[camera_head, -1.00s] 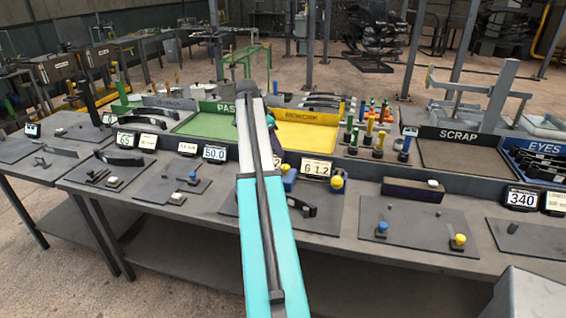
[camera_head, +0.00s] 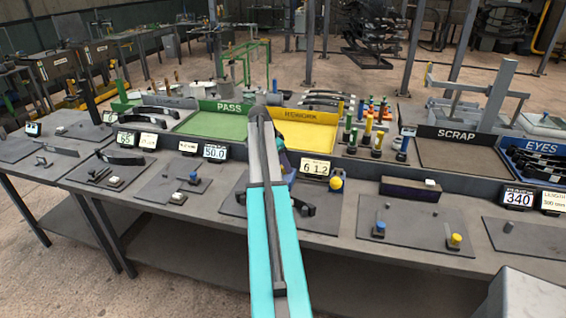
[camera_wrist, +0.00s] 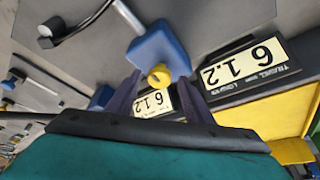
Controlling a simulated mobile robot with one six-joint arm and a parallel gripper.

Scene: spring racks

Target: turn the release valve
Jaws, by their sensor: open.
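A blue block (camera_wrist: 165,50) with a round yellow knob (camera_wrist: 160,76) stands on a dark plate in the wrist view. No label marks the release valve, so I cannot tell for certain whether this knob is it. My gripper (camera_wrist: 159,84) is open; its two dark purple fingers appear on either side of the yellow knob, but I cannot tell whether they touch it. In the head view the arm hides most of the gripper, and a yellow knob (camera_head: 336,184) shows just right of it, below the 61.2 display (camera_head: 315,168).
A black curved piece (camera_head: 304,208) lies right of my arm on the plate. Behind stand the green PASS tray (camera_head: 215,125), the yellow REWORK tray (camera_head: 312,138) and several coloured posts (camera_head: 377,140). A plate to the right bears a blue knob (camera_head: 379,228) and another yellow knob (camera_head: 456,240).

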